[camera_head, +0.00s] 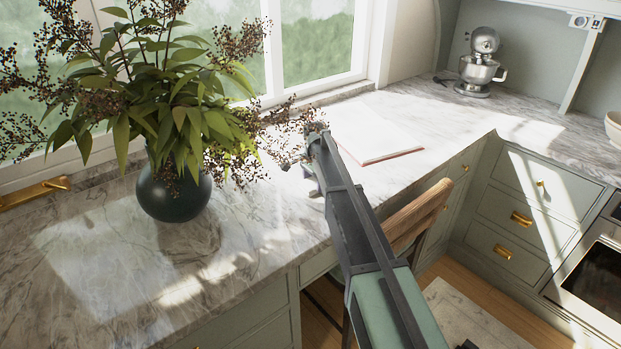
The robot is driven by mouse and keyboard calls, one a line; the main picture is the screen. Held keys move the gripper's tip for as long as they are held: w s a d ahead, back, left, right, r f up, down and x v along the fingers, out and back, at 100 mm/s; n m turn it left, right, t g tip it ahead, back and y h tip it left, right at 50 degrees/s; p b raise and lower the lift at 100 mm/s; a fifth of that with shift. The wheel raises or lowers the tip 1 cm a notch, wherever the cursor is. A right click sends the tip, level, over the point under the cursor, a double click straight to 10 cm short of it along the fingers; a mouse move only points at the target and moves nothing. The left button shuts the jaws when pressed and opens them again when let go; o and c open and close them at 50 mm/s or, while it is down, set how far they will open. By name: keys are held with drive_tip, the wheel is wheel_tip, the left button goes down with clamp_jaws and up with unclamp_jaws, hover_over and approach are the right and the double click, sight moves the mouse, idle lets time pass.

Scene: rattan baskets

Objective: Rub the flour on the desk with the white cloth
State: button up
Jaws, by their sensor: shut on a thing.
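My gripper (310,178) is low over the marble desk (275,240), between the plant vase and a pale flat sheet. It is shut on the white cloth, which is mostly hidden by the gripper, my arm and the glare. I cannot tell whether the cloth touches the desk. I cannot pick out the flour: the white marble and bright sun patches look much alike.
A dark vase (172,190) with a wide, leafy plant stands left of my gripper, its twigs reaching close to my arm. A pale flat sheet (375,130) lies to the right. A wooden chair (420,210) stands at the front edge. A mixer (482,65) is far back.

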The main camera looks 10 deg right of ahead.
drive_tip(key=shift+s+d, duration=0.45)
drive_tip(key=shift+s, duration=0.35)
drive_tip(key=shift+s+d, duration=0.4)
drive_tip(key=shift+s, duration=0.35)
drive_tip(key=shift+s+d, duration=0.45)
drive_tip(key=shift+s, duration=0.35)
drive_tip(key=shift+s+d, duration=0.4)
drive_tip(key=shift+s, duration=0.5)
drive_tip(key=shift+s+d, duration=0.4)
drive_tip(key=shift+s, duration=0.45)
drive_tip(key=shift+r, duration=0.1)
drive_tip(key=shift+w, duration=0.1)
drive_tip(key=w, duration=0.1)
drive_tip(key=w+a, duration=0.1)
drive_tip(key=w, duration=0.1)
drive_tip(key=shift+a, duration=0.15)
drive_tip(key=shift+w+a, duration=0.65)
drive_tip(key=shift+w, duration=0.55)
drive_tip(key=shift+w+a, duration=0.7)
drive_tip(key=shift+w, duration=0.5)
drive_tip(key=shift+w+a, duration=0.65)
drive_tip(key=shift+w, duration=0.55)
